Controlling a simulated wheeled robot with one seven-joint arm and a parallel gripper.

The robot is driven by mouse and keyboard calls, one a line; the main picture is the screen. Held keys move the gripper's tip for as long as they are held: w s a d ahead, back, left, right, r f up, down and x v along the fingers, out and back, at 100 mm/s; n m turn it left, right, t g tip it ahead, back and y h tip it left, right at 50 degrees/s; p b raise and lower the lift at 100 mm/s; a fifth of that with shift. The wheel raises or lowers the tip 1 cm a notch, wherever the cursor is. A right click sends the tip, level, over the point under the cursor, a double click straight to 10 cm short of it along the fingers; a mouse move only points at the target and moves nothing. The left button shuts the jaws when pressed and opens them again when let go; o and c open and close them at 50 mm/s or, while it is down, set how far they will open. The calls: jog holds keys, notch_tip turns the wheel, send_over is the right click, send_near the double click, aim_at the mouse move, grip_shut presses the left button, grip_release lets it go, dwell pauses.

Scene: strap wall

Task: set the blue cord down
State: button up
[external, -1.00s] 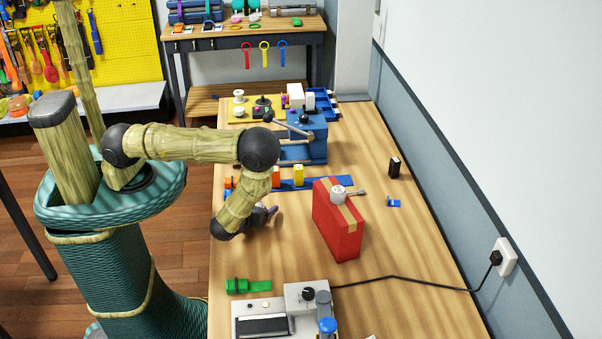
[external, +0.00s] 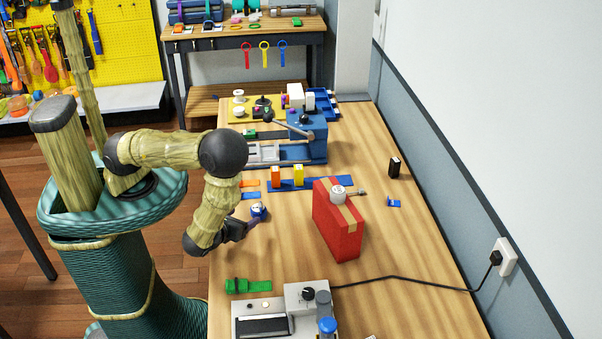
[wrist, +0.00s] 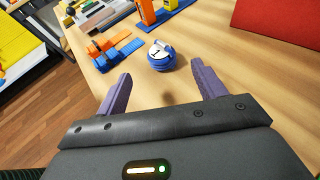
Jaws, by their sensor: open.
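The blue cord (external: 259,211) is a small round blue coil with a white top. It rests on the wooden table near its left edge in the external view. In the wrist view the blue cord (wrist: 161,62) sits just beyond the fingertips, apart from both, with a dark mark on its white top. My gripper (external: 247,226) is low over the table, on the near-left side of the cord. In the wrist view my gripper (wrist: 160,80) has its two purple fingers spread wide with nothing between them.
Orange and blue straps (wrist: 113,49) lie just left of the cord. A blue strip (external: 326,183) with orange and yellow blocks lies beyond it. A red box (external: 337,228) stands to the right. A green strap (external: 258,286) and a grey machine (external: 300,296) are nearer. Table between cord and red box is clear.

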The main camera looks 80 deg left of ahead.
jog(key=shift+a+r, duration=0.1)
jog(key=shift+a, duration=0.05)
jog(key=shift+a+r+n+g, duration=0.25)
jog(key=shift+n+g, duration=0.05)
jog(key=shift+n, duration=0.1)
jog(key=s+a+r+n+g+h, duration=0.4)
jog(key=s+r+n+g, duration=0.5)
jog(key=n, duration=0.5)
jog(key=w+d+r+n+t+h, duration=0.2)
jog(key=w+r+n+t+h, duration=0.2)
jog(key=w+r+n+h, duration=0.3)
jog(key=w+r+n, duration=0.1)
jog(key=w+n, duration=0.1)
jog(key=n, duration=0.1)
jog(key=shift+r+t, duration=0.3)
jog(key=shift+r, duration=0.05)
